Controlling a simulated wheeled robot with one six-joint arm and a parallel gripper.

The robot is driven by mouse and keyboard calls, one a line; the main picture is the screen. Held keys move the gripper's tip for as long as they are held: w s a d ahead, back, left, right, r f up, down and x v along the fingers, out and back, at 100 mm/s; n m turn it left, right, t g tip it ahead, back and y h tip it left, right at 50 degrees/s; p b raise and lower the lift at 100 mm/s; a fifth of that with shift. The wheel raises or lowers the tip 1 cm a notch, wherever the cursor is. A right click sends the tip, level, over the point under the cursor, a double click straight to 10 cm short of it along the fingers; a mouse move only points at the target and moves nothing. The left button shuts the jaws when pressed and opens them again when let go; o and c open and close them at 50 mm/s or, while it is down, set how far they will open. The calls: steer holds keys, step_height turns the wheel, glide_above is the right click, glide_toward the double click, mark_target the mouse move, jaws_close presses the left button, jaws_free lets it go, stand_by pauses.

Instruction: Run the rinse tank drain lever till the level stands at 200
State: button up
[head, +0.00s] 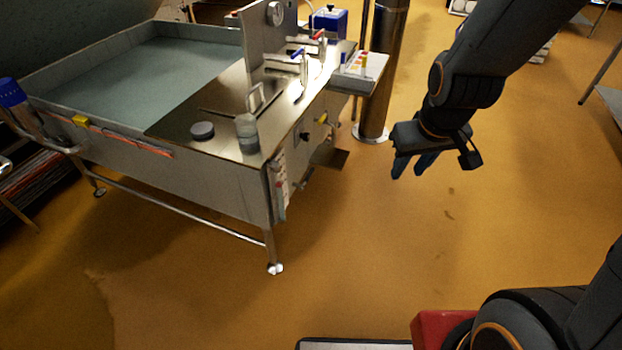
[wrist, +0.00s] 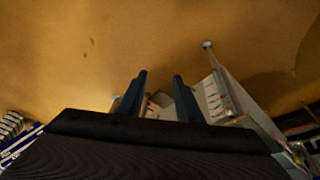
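A long metal tank (head: 190,175) on legs stands at the left with grey-green liquid (head: 140,75) in its basin. On its end face are a yellow-tipped handle (head: 322,118) and a dark knob (head: 304,135); I cannot tell which is the drain lever. A pale upright strip with red marks (head: 281,185), perhaps the level gauge, is at the near corner. A similar strip shows in the wrist view (wrist: 217,97). Its reading is too small to make out. My gripper (head: 415,165) hangs over the floor right of the tank, apart from it. In the wrist view its fingers (wrist: 160,76) are open and empty.
A grey lidded puck (head: 203,131) and a clear jug (head: 247,134) stand on the metal top. Blue- and red-handled taps (head: 300,55) rise behind. A side shelf (head: 362,72) and a dark column (head: 380,75) stand beyond. The floor (head: 370,240) between is clear.

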steer(key=w+a+f+n+t+y+b, duration=0.1)
steer(key=w+a+f+n+t+b, duration=0.15)
steer(key=w+f+b, duration=0.45)
steer(key=w+a+f+n+t+b, duration=0.2)
steer(key=w+f+n+b, duration=0.1)
steer(key=w+f+b, duration=0.4)
steer(key=n+t+y+b, duration=0.4)
steer(key=n+t+b, duration=0.3)
steer(key=b, duration=1.3)
glide_toward(310, 172)
steer(key=d+r+g, duration=0.1)
steer(key=d+r, duration=0.4)
steer(key=r, duration=0.1)
steer(key=w+a+f+n+t+y+b, duration=0.2)
steer(key=a+f+n+t+y+b, duration=0.25)
steer(key=f+b, duration=0.75)
steer(key=shift+n+g+h, duration=0.4)
steer(key=shift+n+h, duration=0.25)
steer(key=shift+n, duration=0.25)
steer(key=shift+s+r+b+x, duration=0.1)
steer(key=shift+r+b+x, duration=0.25)
steer(key=shift+b+x, duration=0.75)
steer(key=shift+s+r+b+x, duration=0.1)
steer(key=shift+r+b+x, duration=0.3)
steer(key=shift+x, duration=1.4)
steer(key=shift+r+b+x, duration=0.3)
steer(key=shift+b+x, duration=0.5)
steer(key=shift+x, duration=0.65)
steer(key=shift+a, duration=0.1)
steer(key=shift+c, duration=0.4)
